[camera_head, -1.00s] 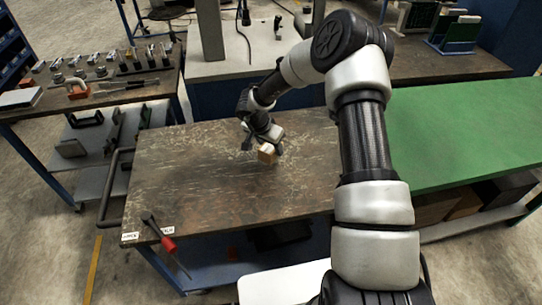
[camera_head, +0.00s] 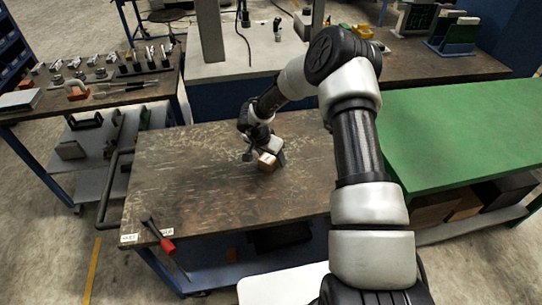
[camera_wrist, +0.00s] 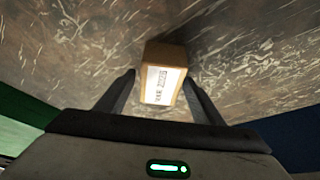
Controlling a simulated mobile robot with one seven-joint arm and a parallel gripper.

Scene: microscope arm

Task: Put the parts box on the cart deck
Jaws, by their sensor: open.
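The parts box (camera_head: 267,161) is a small brown carton with a white printed label. It is at the worn brown cart deck (camera_head: 190,190), right of its middle. In the wrist view, the box (camera_wrist: 164,74) stands between and slightly beyond my fingertips, its label facing me. My gripper (camera_head: 265,158) is open around the box, pointing down at the deck. In the wrist view, the fingers of my gripper (camera_wrist: 160,84) show gaps on both sides of the box. The underside of the box is hidden, so I cannot tell for certain that it rests on the deck.
The cart handle (camera_head: 108,190) is at the left. A green-topped bench (camera_head: 460,130) is close on the right. A tool bench (camera_head: 100,95) stands at the back left. Most of the deck is clear.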

